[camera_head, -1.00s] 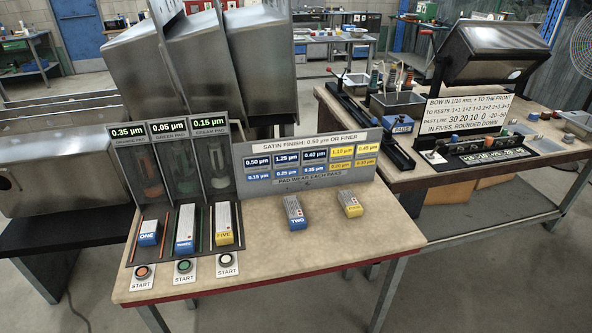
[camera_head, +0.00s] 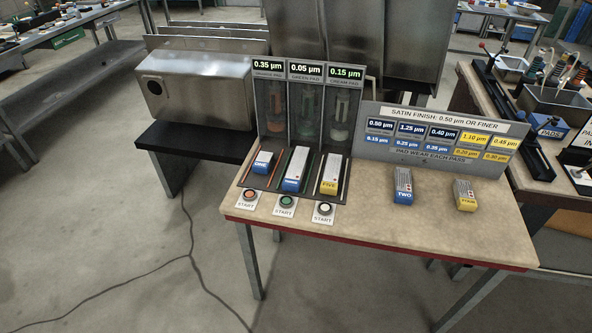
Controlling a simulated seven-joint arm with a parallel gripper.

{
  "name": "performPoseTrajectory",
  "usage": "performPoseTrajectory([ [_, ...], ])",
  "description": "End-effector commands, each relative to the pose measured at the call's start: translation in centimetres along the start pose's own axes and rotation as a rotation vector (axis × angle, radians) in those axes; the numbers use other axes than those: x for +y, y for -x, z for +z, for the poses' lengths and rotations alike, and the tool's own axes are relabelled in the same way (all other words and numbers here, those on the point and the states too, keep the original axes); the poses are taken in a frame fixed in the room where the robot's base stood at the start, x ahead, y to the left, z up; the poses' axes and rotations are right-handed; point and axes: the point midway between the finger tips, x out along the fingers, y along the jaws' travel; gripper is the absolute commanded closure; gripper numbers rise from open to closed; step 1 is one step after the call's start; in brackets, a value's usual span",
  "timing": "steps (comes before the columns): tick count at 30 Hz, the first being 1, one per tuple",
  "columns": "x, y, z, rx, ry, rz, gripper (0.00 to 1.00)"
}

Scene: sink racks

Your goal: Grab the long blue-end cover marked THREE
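The long blue-end cover marked THREE (camera_head: 295,168) lies in the middle lane of the dark polishing stand, under the display reading 0.05 µm and the label GREEN PAD. It has a pale grey body, and its blue end faces the front of the table. Beside it on the left is the shorter blue-end cover ONE (camera_head: 263,162), and on the right the yellow-end cover FIVE (camera_head: 330,174). Cover TWO (camera_head: 403,186), blue-ended, and another yellow-ended cover (camera_head: 465,195) lie on the open table to the right. My gripper is not in view.
Three START buttons stand in front of the lanes, the middle one green (camera_head: 287,201). A sign reading SATIN FINISH: 0.50 µm OR FINER (camera_head: 432,138) stands behind TWO. The tabletop (camera_head: 380,225) is clear at the front. A steel box (camera_head: 195,88) sits at left.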

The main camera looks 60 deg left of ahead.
Motion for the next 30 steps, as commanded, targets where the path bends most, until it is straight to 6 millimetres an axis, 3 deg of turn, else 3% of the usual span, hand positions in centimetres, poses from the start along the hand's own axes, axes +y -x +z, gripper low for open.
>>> performPoseTrajectory([
  [7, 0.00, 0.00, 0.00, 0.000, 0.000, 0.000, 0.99],
  [30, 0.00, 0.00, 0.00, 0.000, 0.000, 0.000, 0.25],
])
